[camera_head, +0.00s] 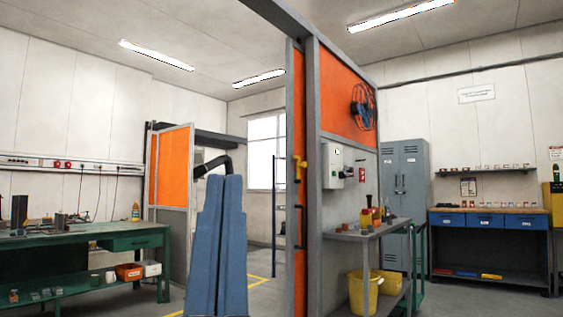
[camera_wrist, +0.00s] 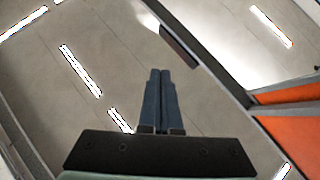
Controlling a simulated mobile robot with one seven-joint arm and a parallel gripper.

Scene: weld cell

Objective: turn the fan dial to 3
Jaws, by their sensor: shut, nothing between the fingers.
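A light grey control box (camera_head: 334,168) is mounted on the grey lower part of the partition, right of centre in the head view. A small dark knob-like part shows on its right side. It may be the fan dial, but its markings and setting are too small to read. My gripper (camera_head: 220,180) shows as blue fingers pointing up in the head view, left of the partition and apart from the box. In the wrist view its fingers (camera_wrist: 160,72) are together and empty, with the ceiling behind them. The dial is not in the wrist view.
The partition's grey post (camera_head: 313,190) stands between my gripper and the box. A grey shelf trolley (camera_head: 350,236) with small items and yellow buckets (camera_head: 364,293) stands below the box. A green workbench (camera_head: 135,242) is at left. A grey locker (camera_head: 405,190) stands behind.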

